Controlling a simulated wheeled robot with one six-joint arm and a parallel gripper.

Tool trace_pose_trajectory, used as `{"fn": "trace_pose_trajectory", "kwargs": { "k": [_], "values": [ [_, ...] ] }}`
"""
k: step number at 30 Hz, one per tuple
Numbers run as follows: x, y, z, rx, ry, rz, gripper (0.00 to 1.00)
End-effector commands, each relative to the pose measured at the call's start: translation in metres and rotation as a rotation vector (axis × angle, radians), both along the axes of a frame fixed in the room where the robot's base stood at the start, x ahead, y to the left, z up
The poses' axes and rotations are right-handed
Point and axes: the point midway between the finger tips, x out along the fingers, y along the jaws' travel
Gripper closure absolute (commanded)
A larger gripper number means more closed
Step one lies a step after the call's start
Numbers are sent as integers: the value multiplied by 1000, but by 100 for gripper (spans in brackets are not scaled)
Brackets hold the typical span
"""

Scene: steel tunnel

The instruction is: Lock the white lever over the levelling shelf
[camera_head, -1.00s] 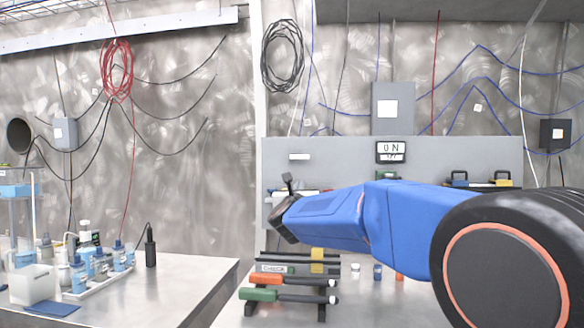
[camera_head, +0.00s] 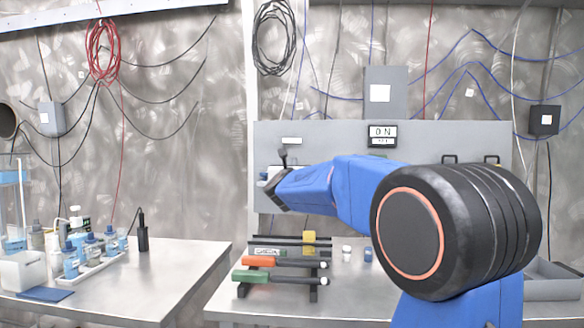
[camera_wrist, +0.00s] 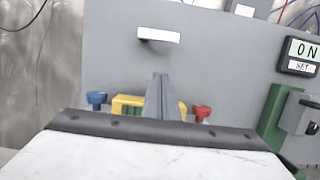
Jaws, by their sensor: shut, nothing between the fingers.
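The white lever (camera_wrist: 158,36) is a short horizontal bar on the grey panel, with a darker edge at its left end. It also shows in the head view (camera_head: 291,141). Below it in the wrist view is the levelling shelf, with a yellow level (camera_wrist: 128,104), a blue knob (camera_wrist: 96,99) and a red knob (camera_wrist: 201,112). My gripper's (camera_wrist: 163,76) fingers are shut and empty. They appear below the lever and in front of the shelf, hiding its middle. In the head view my gripper (camera_head: 283,152) is just below the lever; contact cannot be told.
An ON/SET display (camera_head: 382,135) is right of the lever. A green and grey fixture (camera_wrist: 295,120) stands right of my gripper. Handled tools (camera_head: 280,262) rest on a rack on the bench below. A left bench (camera_head: 160,280) holds bottles.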

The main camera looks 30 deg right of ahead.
Motion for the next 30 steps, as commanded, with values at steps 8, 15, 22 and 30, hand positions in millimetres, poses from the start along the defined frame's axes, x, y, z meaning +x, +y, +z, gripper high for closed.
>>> {"fn": "trace_pose_trajectory", "kwargs": {
  "k": [8,15,22,30],
  "values": [
    [24,-16,25,-1,-3,0,100],
    [24,-16,45,-1,0,0,100],
    [24,-16,47,0,0,0,100],
    [23,-17,47,-3,2,0,100]
  ]
}}
